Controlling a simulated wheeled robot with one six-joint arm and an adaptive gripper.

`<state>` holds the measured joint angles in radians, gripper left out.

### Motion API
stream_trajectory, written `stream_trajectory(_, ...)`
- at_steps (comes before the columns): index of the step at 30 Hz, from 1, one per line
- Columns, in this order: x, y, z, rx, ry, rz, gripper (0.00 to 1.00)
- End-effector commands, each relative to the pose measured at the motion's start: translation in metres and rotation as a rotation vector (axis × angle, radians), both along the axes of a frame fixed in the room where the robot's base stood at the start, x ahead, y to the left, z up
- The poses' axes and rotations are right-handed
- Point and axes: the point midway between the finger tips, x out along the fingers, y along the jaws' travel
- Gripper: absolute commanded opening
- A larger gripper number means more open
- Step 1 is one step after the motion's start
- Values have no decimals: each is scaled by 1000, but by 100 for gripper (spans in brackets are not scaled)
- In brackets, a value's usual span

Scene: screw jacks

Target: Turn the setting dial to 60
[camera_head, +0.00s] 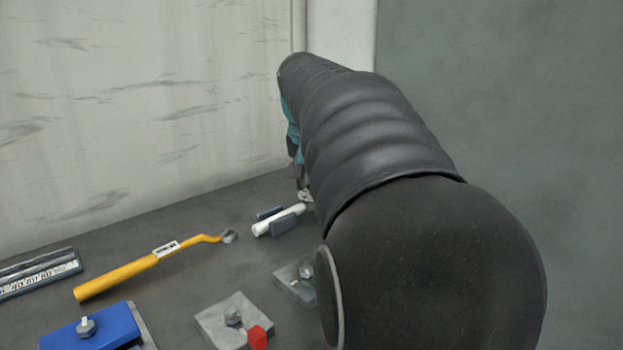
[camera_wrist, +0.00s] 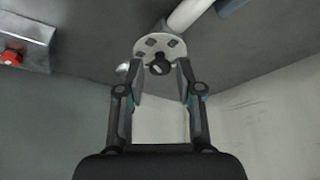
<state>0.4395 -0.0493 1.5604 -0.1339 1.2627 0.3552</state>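A pale round disc (camera_wrist: 152,42) with dark marks and a small dark knob (camera_wrist: 160,66) at its lower edge shows at the top middle of the wrist view, at the end of a white cylinder (camera_wrist: 187,14). I take it for the setting dial; no numbers are readable. My gripper (camera_wrist: 161,68) is open, its two fingertips apart on either side of the knob, with gaps visible. Whether they touch the disc I cannot tell. In the head view the white cylinder (camera_head: 278,220) lies in a grey-blue holder; my arm hides most of my gripper and the dial.
A yellow-handled wrench (camera_head: 117,279) lies to the left. A blue block (camera_head: 86,329) with a bolt, a grey block (camera_head: 228,316) with a red piece (camera_head: 258,338), and another grey block (camera_head: 291,283) stand in front. A dark tray (camera_head: 40,275) is far left. A wall stands behind.

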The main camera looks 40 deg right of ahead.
Motion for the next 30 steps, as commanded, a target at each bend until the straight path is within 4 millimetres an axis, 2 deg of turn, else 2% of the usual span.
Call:
stream_trajectory(10,0,0,2,0,-1,0,49)
stream_trajectory(14,-2,3,11,-1,-4,1,49)
stream_trajectory(24,-19,20,69,-1,-4,1,49)
stream_trajectory(30,-28,28,98,-1,-2,1,49)
